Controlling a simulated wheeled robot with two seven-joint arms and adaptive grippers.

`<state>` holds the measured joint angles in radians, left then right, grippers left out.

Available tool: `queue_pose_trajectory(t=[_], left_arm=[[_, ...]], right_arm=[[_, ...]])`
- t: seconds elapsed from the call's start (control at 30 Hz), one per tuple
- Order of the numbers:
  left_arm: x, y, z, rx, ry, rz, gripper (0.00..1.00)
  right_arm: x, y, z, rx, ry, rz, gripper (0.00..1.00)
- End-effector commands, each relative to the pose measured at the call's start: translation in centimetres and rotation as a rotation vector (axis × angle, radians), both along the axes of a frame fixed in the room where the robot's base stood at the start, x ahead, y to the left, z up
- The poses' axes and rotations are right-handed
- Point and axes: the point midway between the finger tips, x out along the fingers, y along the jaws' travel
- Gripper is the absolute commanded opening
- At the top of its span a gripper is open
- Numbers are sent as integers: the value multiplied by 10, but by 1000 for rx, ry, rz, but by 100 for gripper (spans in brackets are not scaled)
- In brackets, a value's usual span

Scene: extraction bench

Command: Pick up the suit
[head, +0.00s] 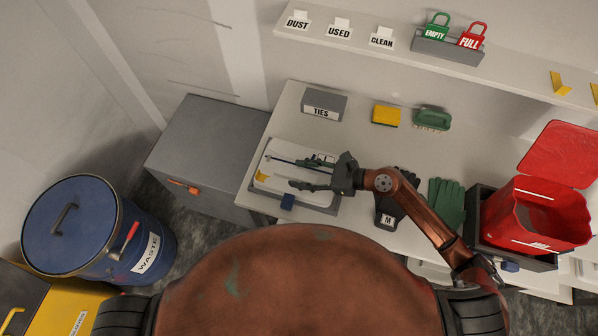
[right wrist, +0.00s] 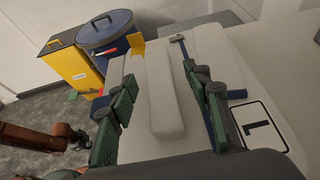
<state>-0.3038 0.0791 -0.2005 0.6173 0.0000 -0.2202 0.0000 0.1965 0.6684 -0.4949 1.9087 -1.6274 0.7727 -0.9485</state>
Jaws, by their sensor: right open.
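The white folded suit (head: 275,172) lies flat in a shallow grey tray (head: 318,208) on the bench's left end. In the right wrist view the suit (right wrist: 165,95) shows a raised lengthwise fold and a label marked L (right wrist: 262,127). My right gripper (head: 297,173) is open above the suit. In the wrist view its green-padded fingers (right wrist: 158,78) stand on either side of the fold. I cannot tell whether they touch it. My left gripper is not visible in the head view.
A TIES box (head: 322,107), yellow sponge (head: 385,115) and green brush (head: 432,118) stand behind. Black gloves (head: 389,207), green gloves (head: 447,203) and an open red bin (head: 540,215) are to the right. A blue WASTE drum (head: 90,235) stands left on the floor.

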Motion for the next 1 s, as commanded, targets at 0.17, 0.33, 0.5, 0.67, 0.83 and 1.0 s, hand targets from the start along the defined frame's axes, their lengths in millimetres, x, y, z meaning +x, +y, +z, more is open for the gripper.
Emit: queue_pose_trajectory(t=[0.17,0.33,0.5,0.67,0.83,1.0], left_arm=[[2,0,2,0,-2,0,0],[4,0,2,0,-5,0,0],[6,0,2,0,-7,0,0],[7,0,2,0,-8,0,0],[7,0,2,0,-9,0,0],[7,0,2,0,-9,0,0]], right_arm=[[5,15,-6,1,1,-3,45],[5,17,-7,0,0,-2,45],[5,16,-7,1,1,-3,39],[5,16,-7,1,1,-3,28],[5,16,-7,1,1,-3,16],[5,16,-7,1,1,-3,4]])
